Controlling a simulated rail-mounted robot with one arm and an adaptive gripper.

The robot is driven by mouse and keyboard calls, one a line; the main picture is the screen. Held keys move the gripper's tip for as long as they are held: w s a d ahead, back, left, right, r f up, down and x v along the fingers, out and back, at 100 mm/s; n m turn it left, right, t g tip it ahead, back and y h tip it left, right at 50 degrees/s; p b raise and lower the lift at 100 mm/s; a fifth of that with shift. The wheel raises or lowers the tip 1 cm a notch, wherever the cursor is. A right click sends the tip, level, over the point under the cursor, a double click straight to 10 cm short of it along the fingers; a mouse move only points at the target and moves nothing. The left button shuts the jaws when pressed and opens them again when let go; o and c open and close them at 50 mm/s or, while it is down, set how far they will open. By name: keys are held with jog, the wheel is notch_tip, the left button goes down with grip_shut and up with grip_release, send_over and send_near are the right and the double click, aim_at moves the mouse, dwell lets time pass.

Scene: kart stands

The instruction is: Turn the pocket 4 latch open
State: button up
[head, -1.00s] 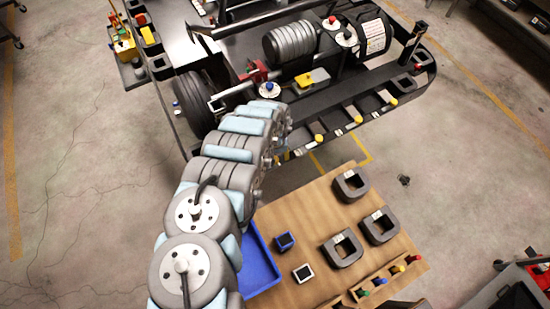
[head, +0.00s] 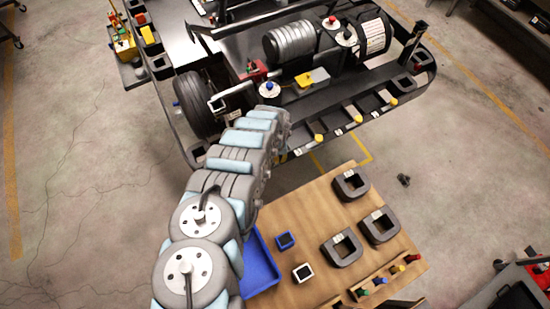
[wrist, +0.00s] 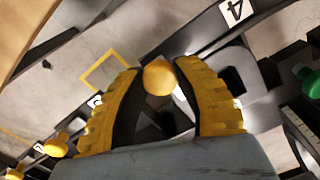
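The yellow ball knob (wrist: 158,78) of a latch sits between the fingertips of my gripper (wrist: 160,72) in the wrist view. The yellow-ridged fingers with dark inner pads lie close on both sides of it, and the knob fills the gap. A white label with a 4 (wrist: 236,10) shows up and to the right of the fingers. A pale strip, perhaps the latch lever, shows just right of the knob; the rest is hidden by the fingers. In the head view, my arm hides the gripper and this knob at the kart's front rail (head: 340,127).
More yellow knobs stand along the rail in the head view (head: 358,119). In the wrist view, a green knob (wrist: 309,82) is at the right and yellow knobs (wrist: 56,145) at lower left. A wooden table (head: 310,205) with dark blocks and a blue tray (head: 260,262) stands near the rail.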

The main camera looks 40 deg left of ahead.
grip_shut()
jog(key=shift+n, duration=0.3)
jog(key=n+p, duration=0.1)
jog(key=n, duration=0.2)
jog(key=shift+w, duration=0.1)
jog(key=n+b, duration=0.2)
jog(key=n, duration=0.3)
jog(key=shift+f, duration=0.15)
jog(key=n+b, duration=0.3)
jog(key=n, duration=0.1)
jog(key=shift+n+b, duration=1.55)
jog(key=shift+n, duration=1.15)
